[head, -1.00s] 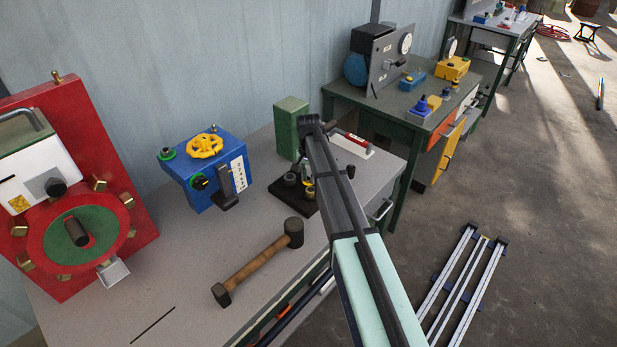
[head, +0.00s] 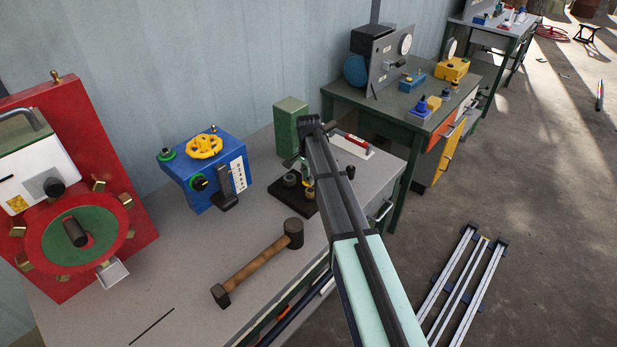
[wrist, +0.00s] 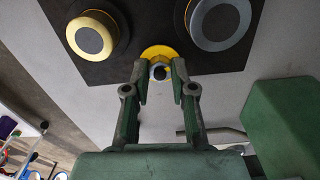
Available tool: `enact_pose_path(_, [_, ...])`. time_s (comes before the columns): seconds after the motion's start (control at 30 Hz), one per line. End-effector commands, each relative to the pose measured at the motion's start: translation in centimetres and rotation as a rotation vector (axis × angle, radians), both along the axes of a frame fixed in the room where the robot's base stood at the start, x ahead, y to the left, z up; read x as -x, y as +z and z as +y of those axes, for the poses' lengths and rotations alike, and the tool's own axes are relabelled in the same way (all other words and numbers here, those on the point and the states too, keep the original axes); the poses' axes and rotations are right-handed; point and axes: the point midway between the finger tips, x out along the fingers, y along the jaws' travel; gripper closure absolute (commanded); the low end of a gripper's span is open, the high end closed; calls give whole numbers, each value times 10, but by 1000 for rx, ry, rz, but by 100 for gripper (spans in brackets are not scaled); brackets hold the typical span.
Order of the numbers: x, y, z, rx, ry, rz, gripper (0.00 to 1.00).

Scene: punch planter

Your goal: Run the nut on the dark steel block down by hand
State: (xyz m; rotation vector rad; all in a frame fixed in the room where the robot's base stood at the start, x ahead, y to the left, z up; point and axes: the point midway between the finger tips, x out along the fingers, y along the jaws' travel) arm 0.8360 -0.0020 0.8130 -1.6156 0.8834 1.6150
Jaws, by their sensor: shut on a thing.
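The dark steel block (head: 302,207) lies flat on the near bench, partly hidden by my arm in the head view. In the wrist view its dark face (wrist: 150,18) fills the top. The exact contact at the fingertips is hard to see. In the head view my gripper is mostly hidden behind the arm.
On the block are a cream-rimmed round piece (wrist: 92,38) and a larger grey one (wrist: 216,20). A green upright block (head: 291,128) stands close behind. A mallet (head: 258,263) lies in front, and a blue valve box (head: 207,175) stands left.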

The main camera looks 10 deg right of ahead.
Motion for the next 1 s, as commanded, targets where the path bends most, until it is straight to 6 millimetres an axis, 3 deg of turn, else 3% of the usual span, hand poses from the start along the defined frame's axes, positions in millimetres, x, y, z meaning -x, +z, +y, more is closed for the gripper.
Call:
enact_pose_path(0.13, [1, -1, 0, -1, 1, 3, 100])
enact_pose_path(0.17, [1, -1, 0, -1, 1, 3, 65])
enact_pose_path(0.2, [1, -1, 0, -1, 1, 3, 50])
enact_pose_path(0.67, [0, 8, 0, 0, 1, 0, 50])
enact_pose_path(1.0, [0, 67, 0, 0, 1, -2, 50])
